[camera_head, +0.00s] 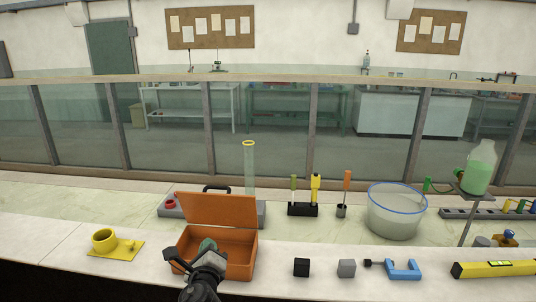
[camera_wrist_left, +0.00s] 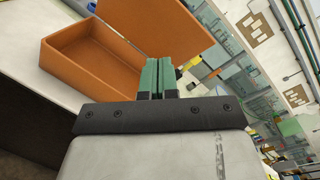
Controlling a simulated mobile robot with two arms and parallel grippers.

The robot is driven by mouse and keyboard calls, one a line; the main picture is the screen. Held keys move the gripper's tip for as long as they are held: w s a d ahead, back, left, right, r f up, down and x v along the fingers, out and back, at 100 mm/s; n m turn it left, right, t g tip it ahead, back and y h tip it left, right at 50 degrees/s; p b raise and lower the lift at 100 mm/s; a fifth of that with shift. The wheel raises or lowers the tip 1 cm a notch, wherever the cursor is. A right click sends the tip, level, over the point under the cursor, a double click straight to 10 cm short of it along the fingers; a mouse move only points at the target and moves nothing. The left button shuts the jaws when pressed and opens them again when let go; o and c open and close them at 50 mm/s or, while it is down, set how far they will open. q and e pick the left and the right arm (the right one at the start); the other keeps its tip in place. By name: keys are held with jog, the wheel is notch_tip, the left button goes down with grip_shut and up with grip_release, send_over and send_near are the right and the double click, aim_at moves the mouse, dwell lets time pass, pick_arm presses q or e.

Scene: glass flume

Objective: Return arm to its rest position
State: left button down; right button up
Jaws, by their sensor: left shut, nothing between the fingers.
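My left gripper (camera_head: 207,245) is in front of the open orange box (camera_head: 237,262) in the head view, its tips overlapping the box's opening. In the left wrist view its two green fingers (camera_wrist_left: 157,76) are together with nothing between them. The orange box also shows in the wrist view (camera_wrist_left: 75,75), with its lid (camera_wrist_left: 155,28) raised and its visible inside empty. Whether the gripper touches the box cannot be told. My right gripper is not in view.
On the counter are a yellow cup-shaped fixture (camera_head: 104,241), a black cube (camera_head: 301,267), a grey cube (camera_head: 346,268), a blue clamp (camera_head: 404,270) and a yellow level (camera_head: 495,269). Behind stand a tall glass cylinder (camera_head: 249,172), a tool rack (camera_head: 303,209) and a clear bucket (camera_head: 394,215).

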pick_arm(q)
jog(key=s+a+f+n+g+y, duration=0.15)
jog(key=s+f+n+g, duration=0.25)
jog(key=s+f+n, duration=0.5)
jog(key=s+a+f+n+g+h, duration=0.15)
jog(key=s+n+g, duration=0.45)
jog(key=s, duration=0.9)
jog(key=s+f+n+g+h, duration=0.35)
jog(key=s+n, duration=0.55)
jog(key=s, duration=0.7)
notch_tip(320, 180, down, 31)
jog(key=s+g+b, duration=0.1)
jog(key=g+b, duration=0.1)
jog(key=b, duration=0.2)
jog(key=s+a+f+m+g+b, duration=0.1)
jog(key=s+a+f+b, duration=0.1)
jog(key=s+f, duration=1.3)
notch_tip(320, 180, down, 2)
jog(key=shift+s+a+f+y+b, duration=0.1)
jog(key=shift+s+a+y+b, duration=0.1)
jog(key=shift+s+y+b, duration=0.25)
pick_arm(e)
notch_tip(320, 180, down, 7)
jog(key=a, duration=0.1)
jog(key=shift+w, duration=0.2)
